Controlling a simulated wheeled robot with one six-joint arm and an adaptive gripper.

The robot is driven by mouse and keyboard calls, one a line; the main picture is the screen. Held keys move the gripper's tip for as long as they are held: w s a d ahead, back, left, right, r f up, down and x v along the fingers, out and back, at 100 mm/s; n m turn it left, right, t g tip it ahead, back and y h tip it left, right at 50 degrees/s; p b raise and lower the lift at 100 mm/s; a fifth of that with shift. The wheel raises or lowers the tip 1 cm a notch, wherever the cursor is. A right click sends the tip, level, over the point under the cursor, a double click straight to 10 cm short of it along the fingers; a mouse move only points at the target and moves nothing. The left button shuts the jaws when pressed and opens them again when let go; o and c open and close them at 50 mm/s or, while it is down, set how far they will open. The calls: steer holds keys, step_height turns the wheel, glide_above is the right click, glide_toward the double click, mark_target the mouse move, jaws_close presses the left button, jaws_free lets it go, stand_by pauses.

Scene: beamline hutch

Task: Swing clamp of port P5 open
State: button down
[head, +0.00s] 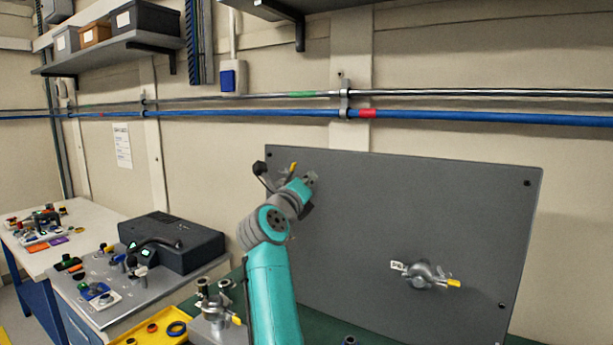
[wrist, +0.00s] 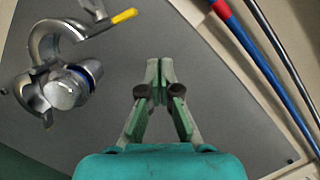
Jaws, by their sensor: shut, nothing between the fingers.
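In the wrist view, a metal port (wrist: 66,92) with a blue ring stands on the grey panel, to the left of my gripper. Its clamp (wrist: 42,38) has a curved jaw swung away from the port, so it looks open. A yellow-tipped lever (wrist: 124,16) hangs off it. No port label is readable there. My gripper (wrist: 153,72) is shut and empty, apart from the clamp. In the head view my gripper (head: 311,178) is at the panel's upper left; a yellow tip (head: 294,166) shows behind my arm, which hides most of that port.
A second clamped port (head: 424,275) with a small label sits lower right on the grey panel (head: 400,200). Blue pipe (head: 240,113) runs above the panel. A bench with a dark case (head: 172,240) and a yellow tray (head: 130,338) lie left. The panel's middle is clear.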

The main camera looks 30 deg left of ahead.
steer(key=v, duration=0.9)
steer(key=shift+r, duration=0.25)
steer(key=shift+s+d, duration=0.15)
